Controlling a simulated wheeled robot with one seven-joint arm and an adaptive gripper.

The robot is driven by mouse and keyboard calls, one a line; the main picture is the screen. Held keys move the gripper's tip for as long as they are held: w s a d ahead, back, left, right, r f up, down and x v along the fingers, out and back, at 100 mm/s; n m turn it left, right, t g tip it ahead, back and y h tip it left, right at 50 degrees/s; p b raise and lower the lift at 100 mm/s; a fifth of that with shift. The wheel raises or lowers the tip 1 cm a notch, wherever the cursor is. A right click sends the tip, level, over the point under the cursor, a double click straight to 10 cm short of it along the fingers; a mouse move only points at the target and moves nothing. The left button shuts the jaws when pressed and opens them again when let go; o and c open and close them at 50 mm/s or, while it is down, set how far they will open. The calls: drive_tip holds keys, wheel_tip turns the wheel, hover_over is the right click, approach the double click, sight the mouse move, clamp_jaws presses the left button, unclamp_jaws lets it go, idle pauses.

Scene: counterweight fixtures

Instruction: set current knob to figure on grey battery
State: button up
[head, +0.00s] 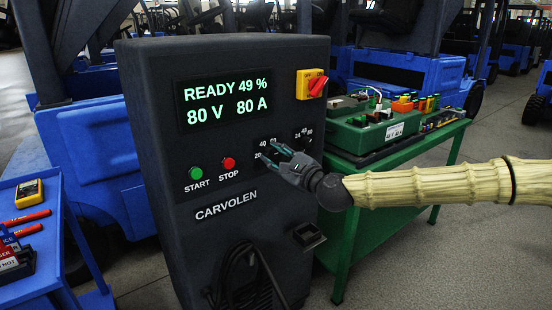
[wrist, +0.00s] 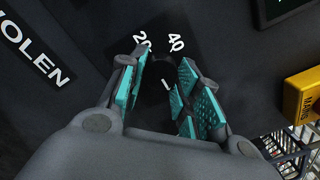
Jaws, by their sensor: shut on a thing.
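The charger's current knob (wrist: 162,70) is a small dark knob between my fingers in the wrist view, with a short white mark near it. The charger display (head: 225,102) reads READY 49 %, 80 V, 80 A. A green battery (head: 350,136) with a white label stands on the green table; the label's small print is unclear. I cannot make out a grey battery for certain.
The charger (head: 150,120) has green START (head: 196,174) and red STOP (head: 229,163) buttons and a red-and-yellow switch (head: 312,84). A cable hangs low on its front. A blue cart (head: 50,195) with a yellow meter (head: 28,193) stands left. Blue forklifts stand behind.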

drive_tip(key=shift+f, duration=0.1)
drive_tip(key=o, duration=1)
drive_tip(key=v, duration=1.2)
